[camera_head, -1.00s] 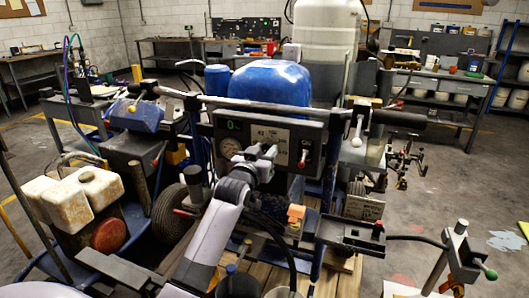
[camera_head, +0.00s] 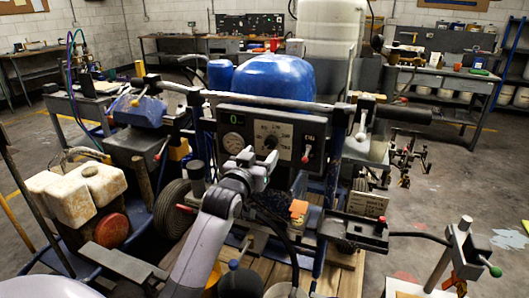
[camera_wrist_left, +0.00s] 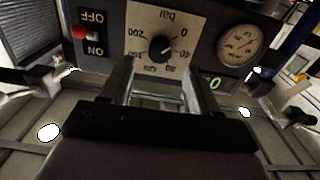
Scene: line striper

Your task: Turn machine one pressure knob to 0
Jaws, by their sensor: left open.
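The machine's dark control panel (camera_head: 228,124) faces me in the middle of the head view. Its black pressure knob (camera_head: 271,142) sits on a pale square scale. In the left wrist view, upside down, the knob (camera_wrist_left: 162,47) is uncovered, and its pointer seems directed toward the 0 mark. A small green display (camera_wrist_left: 215,84) reads 0. My left gripper (camera_head: 262,168) is just below and in front of the panel, apart from the knob. The left wrist view shows its two fingers (camera_wrist_left: 162,84) spread with nothing between them. My right gripper is not in view.
A round gauge (camera_head: 233,142) sits left of the knob, and a red-tipped ON/OFF switch (camera_head: 306,155) to its right. A long handlebar (camera_head: 265,101) crosses above the panel. A small tray (camera_head: 354,230) juts out at lower right.

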